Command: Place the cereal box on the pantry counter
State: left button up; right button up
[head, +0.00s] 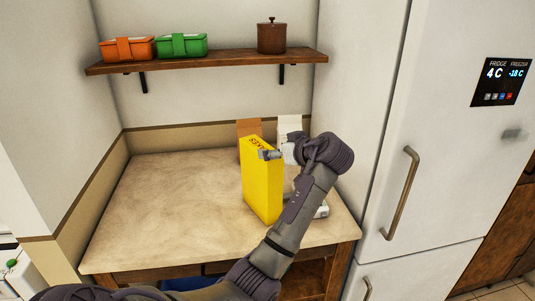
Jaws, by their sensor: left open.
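The yellow cereal box (262,188) stands upright on the pantry counter (165,195), right of its middle. Dark lettering shows near its top. My left gripper (270,154) is open at the box's upper right edge. A fingertip overlaps the top of the box in the picture, and I cannot tell whether it touches. My left arm crosses in front of the counter's right side and hides part of it. My right gripper is not in view.
Behind the cereal box are a brown item (248,127) and a white item (289,124), both partly hidden. The shelf (220,62) above holds an orange container (127,49), a green container (181,45) and a brown pot (271,37). The fridge (432,130) stands right. The counter's left is clear.

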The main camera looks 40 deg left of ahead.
pick_arm(q)
jog(key=w+d+f+m+t+h, duration=0.3)
jog(key=d+f+m+t+h, duration=0.45)
jog(key=d+f+m, duration=0.6)
jog(key=s+d+f+m+g+h, duration=0.1)
jog(key=s+d+f, duration=0.2)
jog(key=f, duration=0.7)
jog(key=s+d+f+m+g+h, duration=0.1)
jog(key=s+d+f, duration=0.15)
jog(key=f, duration=0.85)
jog(key=s+d+f+m+h, duration=0.15)
jog(key=s+f, duration=0.25)
jog(key=f, duration=0.6)
jog(key=s+d+f+g, duration=0.1)
jog(key=s+f+g, duration=0.1)
jog(key=s+f, duration=0.8)
jog(key=s+f+g, duration=0.2)
jog(key=s+f, duration=0.4)
jog(key=s, duration=0.5)
jog(key=s+f+g+h, duration=0.1)
jog(key=s+f, duration=0.5)
jog(key=s, duration=0.6)
jog(key=s+f+g, duration=0.3)
jog(key=s+f, duration=0.3)
jog(key=s, duration=0.6)
jog(key=shift+s+a+h+b, duration=0.2)
jog(key=shift+h+b, duration=0.1)
jog(key=shift+h, duration=0.1)
